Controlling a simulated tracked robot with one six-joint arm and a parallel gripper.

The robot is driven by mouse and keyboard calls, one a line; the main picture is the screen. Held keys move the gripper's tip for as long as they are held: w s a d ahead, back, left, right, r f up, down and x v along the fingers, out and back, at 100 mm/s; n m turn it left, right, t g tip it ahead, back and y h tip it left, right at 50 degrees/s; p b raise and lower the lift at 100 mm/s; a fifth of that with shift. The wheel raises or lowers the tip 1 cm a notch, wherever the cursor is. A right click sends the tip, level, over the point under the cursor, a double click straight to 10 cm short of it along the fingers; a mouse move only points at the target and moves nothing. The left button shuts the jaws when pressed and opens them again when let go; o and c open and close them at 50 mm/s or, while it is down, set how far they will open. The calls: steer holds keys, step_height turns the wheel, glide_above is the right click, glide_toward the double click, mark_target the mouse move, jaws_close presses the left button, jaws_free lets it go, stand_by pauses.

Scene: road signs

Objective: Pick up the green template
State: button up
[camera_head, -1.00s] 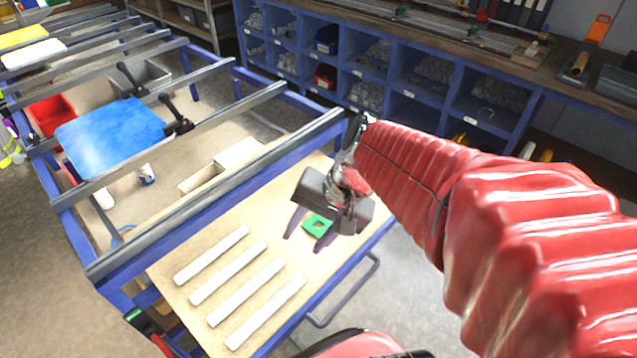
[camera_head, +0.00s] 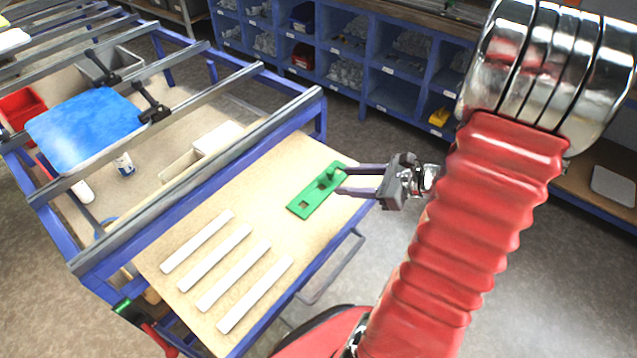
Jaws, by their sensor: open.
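The green template (camera_head: 312,198) is a flat green strip with square holes and a small upright knob near its far right end. It lies on the wooden board at the right side of the table. My gripper (camera_head: 340,179) is open and comes in from the right. Its two dark fingers point left, with their tips at the template's knob end. I cannot tell whether the fingers touch the knob or stand on either side of it.
Several white strips (camera_head: 226,268) lie side by side on the wooden board (camera_head: 265,190), left of the template. A blue and grey rail (camera_head: 215,180) runs along the board's far left edge. A blue panel (camera_head: 85,130) lies further left. Blue shelves (camera_head: 395,92) stand behind.

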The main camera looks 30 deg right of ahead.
mark_target(332, 171)
steer(key=d+m, duration=0.1)
steer(key=d, duration=0.1)
steer(key=d+f+m+t+h, duration=0.1)
steer(key=s+d+f+m, duration=0.1)
steer(key=d, duration=0.1)
steer(key=shift+s+d+m+t+h, duration=0.1)
steer(key=shift+d+m+t+h, duration=0.25)
steer(key=shift+m+t+h, duration=0.05)
steer(key=shift+f, duration=0.1)
steer(key=shift+x, duration=4.35)
steer(key=shift+a, duration=0.1)
steer(key=shift+x, duration=2.55)
steer(key=shift+c, duration=0.3)
jaws_close()
